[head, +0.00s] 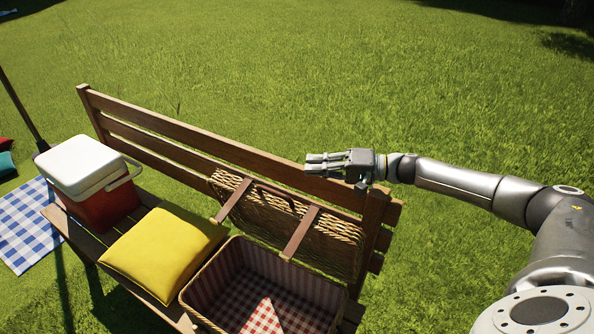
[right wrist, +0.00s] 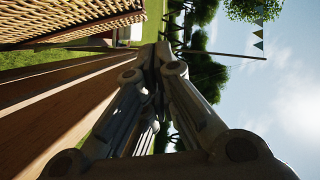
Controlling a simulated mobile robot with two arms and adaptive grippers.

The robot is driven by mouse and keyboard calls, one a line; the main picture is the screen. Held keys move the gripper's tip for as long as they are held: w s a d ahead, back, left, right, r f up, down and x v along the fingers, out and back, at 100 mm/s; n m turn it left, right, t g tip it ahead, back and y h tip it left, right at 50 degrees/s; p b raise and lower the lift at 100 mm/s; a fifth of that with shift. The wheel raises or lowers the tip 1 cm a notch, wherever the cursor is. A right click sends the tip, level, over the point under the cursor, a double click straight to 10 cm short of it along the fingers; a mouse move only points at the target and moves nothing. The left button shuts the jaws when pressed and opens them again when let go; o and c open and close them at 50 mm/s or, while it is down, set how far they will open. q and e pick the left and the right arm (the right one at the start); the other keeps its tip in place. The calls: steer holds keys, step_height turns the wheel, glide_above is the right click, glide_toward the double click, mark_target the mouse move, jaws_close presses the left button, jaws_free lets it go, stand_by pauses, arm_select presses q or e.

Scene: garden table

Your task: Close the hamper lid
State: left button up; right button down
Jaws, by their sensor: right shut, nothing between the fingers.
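The wicker hamper (head: 198,290) sits on the right end of a wooden bench, with red-and-white checked cloth inside. Its lid (head: 330,243) stands open, tilted up against the bench backrest, with two brown straps on it. The lid's wicker also shows at the upper left of the right wrist view (right wrist: 60,22). My right gripper (head: 308,163) is shut and empty, above the top rail of the backrest, beyond the lid's upper edge and apart from it. Its shut fingers also fill the middle of the right wrist view (right wrist: 158,50). My left gripper is not in view.
A yellow cushion (head: 165,252) lies left of the hamper. A red cooler with a white lid (head: 85,165) stands at the bench's left end. The bench backrest (head: 150,120) runs behind them. Open grass lies behind the bench, and a blue checked blanket (head: 25,225) at the left.

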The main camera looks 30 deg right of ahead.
steer(key=w+a+p, duration=0.1)
steer(key=a, duration=0.2)
steer(key=w+a+f+p, duration=0.1)
steer(key=a, duration=0.2)
steer(key=w+a, duration=0.1)
steer(key=a, duration=0.3)
steer(key=shift+f+p, duration=0.25)
steer(key=shift+p, duration=0.15)
steer(key=shift+w+a+f, duration=0.1)
